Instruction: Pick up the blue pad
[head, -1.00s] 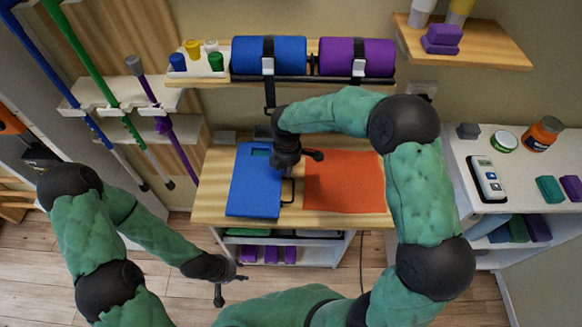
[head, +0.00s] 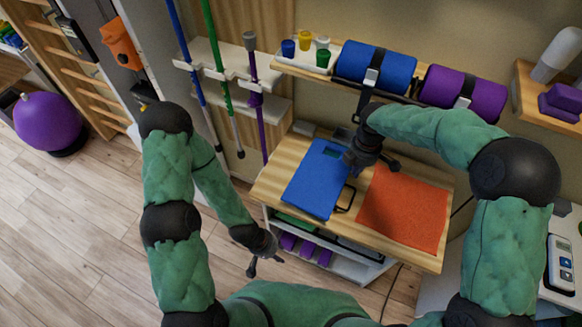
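A flat blue thing (head: 316,184) with a black handle on its right edge and a small dark green patch near its top lies on the wooden table (head: 272,187). It is the flat blue thing that fits the blue pad. My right gripper (head: 374,168) hangs over its upper right edge, by the orange mat, with fingers spread and nothing seen between them. Whether it touches the blue thing I cannot tell. My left gripper (head: 265,266) is low in front of the table's left front side, open and empty, apart from the blue thing.
An orange mat (head: 405,210) lies on the table's right part. Behind, a rack holds a blue roll (head: 374,67) and a purple roll (head: 461,93). Poles stand in a white holder (head: 207,62) at left. A purple ball (head: 48,120) is far left. The floor at left is clear.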

